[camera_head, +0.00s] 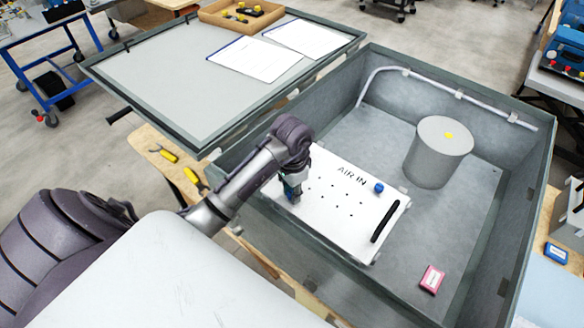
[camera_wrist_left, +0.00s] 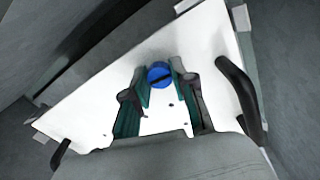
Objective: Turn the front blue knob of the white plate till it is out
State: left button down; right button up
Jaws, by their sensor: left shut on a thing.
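The white plate (camera_head: 335,205) lies inside the grey case, marked "AIR IN" and dotted with small holes. It also fills much of the left wrist view (camera_wrist_left: 95,95). My left gripper (camera_head: 293,195) reaches down to the plate's left part. In the left wrist view its green-padded fingers are closed on both sides of a round blue knob (camera_wrist_left: 159,74) with a dark slot. In the head view the gripper mostly hides this knob. Another blue knob (camera_head: 378,188) stands free near the plate's far right corner. My right gripper is not in view.
A black handle (camera_head: 392,222) stands on the plate's right side. A grey cylinder (camera_head: 438,152) and a pink box (camera_head: 432,279) are in the case (camera_head: 487,215). The case walls surround the plate. The open lid (camera_head: 165,85) holds papers.

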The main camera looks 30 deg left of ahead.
pick_arm(q)
jog(key=shift+s+d+f+n, duration=0.1)
jog(key=shift+s+f+n, duration=0.1)
jog(key=shift+n, duration=0.1)
jog(key=c, duration=0.9)
grip_release()
jog(key=shift+w, duration=0.15)
jog(key=shift+c, duration=0.2)
jog(key=shift+r, duration=0.15)
jog(key=shift+w, duration=0.15)
